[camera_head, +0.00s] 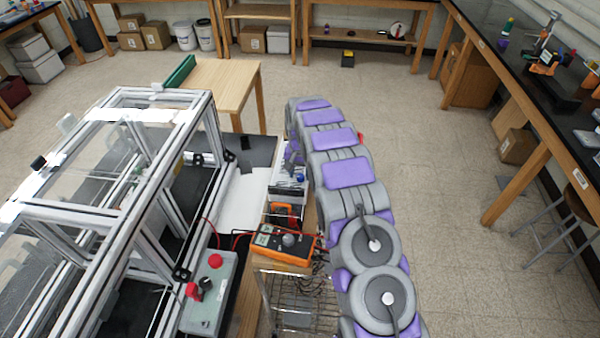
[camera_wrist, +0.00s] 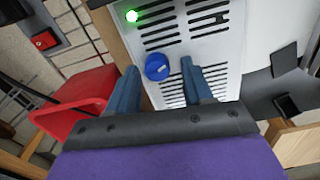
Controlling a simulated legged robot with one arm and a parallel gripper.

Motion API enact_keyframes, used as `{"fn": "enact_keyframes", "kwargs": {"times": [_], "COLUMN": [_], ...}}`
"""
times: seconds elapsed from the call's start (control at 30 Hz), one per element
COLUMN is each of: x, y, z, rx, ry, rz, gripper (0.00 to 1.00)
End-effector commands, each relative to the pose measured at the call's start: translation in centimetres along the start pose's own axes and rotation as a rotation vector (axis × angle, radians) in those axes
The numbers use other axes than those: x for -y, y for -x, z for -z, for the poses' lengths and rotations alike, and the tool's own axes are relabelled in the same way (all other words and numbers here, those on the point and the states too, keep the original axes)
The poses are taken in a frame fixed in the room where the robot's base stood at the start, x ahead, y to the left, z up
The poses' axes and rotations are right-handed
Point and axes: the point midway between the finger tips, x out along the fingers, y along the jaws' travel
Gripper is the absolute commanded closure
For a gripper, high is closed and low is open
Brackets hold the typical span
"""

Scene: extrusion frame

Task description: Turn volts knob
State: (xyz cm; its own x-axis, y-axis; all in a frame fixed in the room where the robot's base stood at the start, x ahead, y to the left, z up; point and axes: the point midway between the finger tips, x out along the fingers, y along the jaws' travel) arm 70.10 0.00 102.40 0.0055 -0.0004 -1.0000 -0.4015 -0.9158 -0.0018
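A round blue knob (camera_wrist: 157,66) sits on a white slotted panel (camera_wrist: 215,45) in the wrist view. I cannot read a volts label on it. My gripper (camera_wrist: 159,70) is open, with its two blue-grey fingers on either side of the knob in the picture. The knob shows between the fingertips, and I cannot tell whether either finger touches it. In the head view my arm runs along the right side of the bench, and my gripper is hidden.
A green light (camera_wrist: 131,15) glows on the panel. A red object (camera_wrist: 75,100) is close to the left finger. In the head view, an orange meter (camera_head: 285,244) with leads and an aluminium frame (camera_head: 165,225) stand left of my arm.

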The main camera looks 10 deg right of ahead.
Motion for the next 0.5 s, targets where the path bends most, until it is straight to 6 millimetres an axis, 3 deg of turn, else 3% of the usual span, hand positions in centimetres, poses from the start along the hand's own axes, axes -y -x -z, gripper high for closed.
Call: {"fn": "enact_keyframes", "kwargs": {"times": [0.33, 0.5], "x": [-0.1, -0.1], "y": [0.2, 2.4], "z": [-0.1, -0.1], "rx": [0.004, 0.004], "ry": [0.000, 0.000], "rz": [-0.002, -0.002], "gripper": [0.45, 0.45]}}
